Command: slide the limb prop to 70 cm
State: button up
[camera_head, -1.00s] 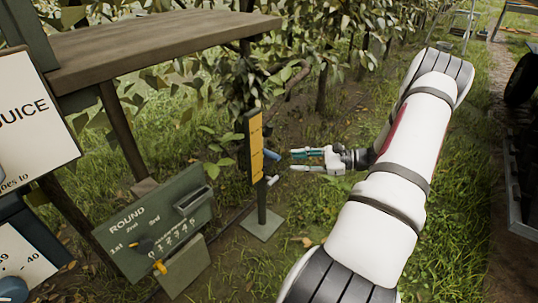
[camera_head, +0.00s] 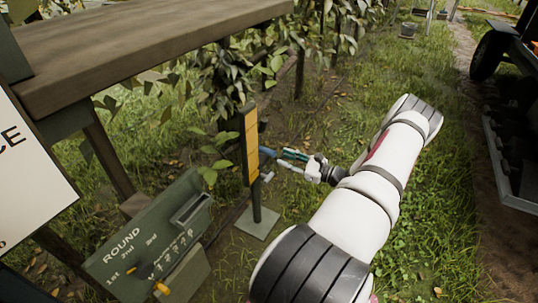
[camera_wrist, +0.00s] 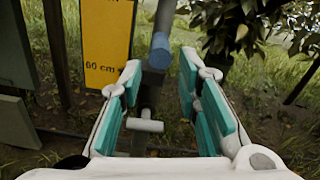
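The limb prop is a dark post with a yellow scale board (camera_head: 251,147) on a square base plate (camera_head: 257,222). In the wrist view, the yellow board (camera_wrist: 108,30) reads "60 cm". A blue cylindrical grip (camera_wrist: 160,50) sticks out beside the board, and a grey T-shaped knob (camera_wrist: 145,125) sits lower. My gripper (camera_head: 281,158) is open, to the right of the post. In the wrist view, its teal-padded fingers (camera_wrist: 162,75) stand on either side of the blue grip, near the tips. They are not closed on it.
A green "ROUND" board (camera_head: 150,240) with knobs stands left of the post. A wooden counter (camera_head: 150,45) overhangs at upper left, and a white sign (camera_head: 25,170) hangs below it. Leafy branches hang behind the prop. A cart (camera_head: 510,140) is at right, with grass between.

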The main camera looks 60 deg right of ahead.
aim_at(270, 152)
jog(key=w, duration=0.2)
jog(key=w+b, duration=0.1)
jog(key=w, duration=0.4)
jog(key=shift+w+a+b, duration=0.2)
jog(key=shift+a+b, duration=0.1)
jog(key=shift+b, duration=0.05)
grip_shut()
